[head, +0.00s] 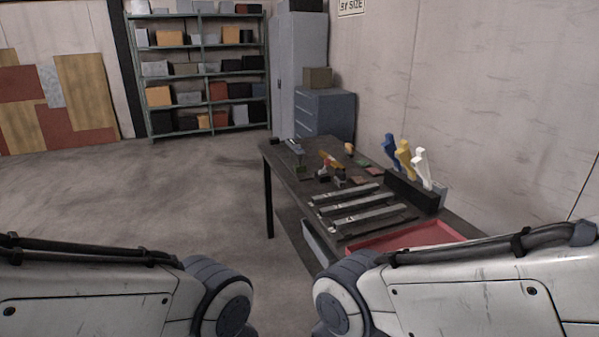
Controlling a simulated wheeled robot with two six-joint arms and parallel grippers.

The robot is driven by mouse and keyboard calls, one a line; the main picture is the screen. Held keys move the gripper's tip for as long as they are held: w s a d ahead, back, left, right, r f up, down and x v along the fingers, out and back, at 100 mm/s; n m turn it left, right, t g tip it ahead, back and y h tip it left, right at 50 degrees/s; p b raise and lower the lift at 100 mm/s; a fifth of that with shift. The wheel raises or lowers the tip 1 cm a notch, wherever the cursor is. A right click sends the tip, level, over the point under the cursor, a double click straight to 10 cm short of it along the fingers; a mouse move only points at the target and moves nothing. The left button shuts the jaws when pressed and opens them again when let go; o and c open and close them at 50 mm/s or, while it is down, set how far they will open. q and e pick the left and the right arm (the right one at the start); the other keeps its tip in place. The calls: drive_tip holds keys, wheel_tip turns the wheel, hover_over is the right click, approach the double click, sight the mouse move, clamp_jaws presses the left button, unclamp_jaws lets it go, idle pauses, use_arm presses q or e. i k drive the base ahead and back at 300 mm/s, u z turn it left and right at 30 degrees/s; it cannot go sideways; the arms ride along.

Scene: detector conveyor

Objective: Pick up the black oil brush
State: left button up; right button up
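A dark work table (285,167) stands right of centre with small objects on it. I cannot pick out the black oil brush for certain; the small dark pieces on the table are too small to tell apart. Upper links of both my arms show at the lower left and lower right, well short of the small objects. Both my grippers are out of view.
Metal bars (350,199) lie on the table beside a red tray (405,237). Blue, yellow and white upright tools (404,158) stand in a dark holder behind. A wall (470,80) bounds the right; the floor (150,200) at left is clear.

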sight(341, 176)
drive_tip(key=u, duration=0.6)
drive_tip(key=i, duration=1.85)
drive_tip(key=z, duration=0.3)
drive_tip(key=i, duration=1.55)
drive_tip(key=z, duration=0.95)
drive_tip(key=i, duration=0.25)
drive_tip(key=z, duration=0.15)
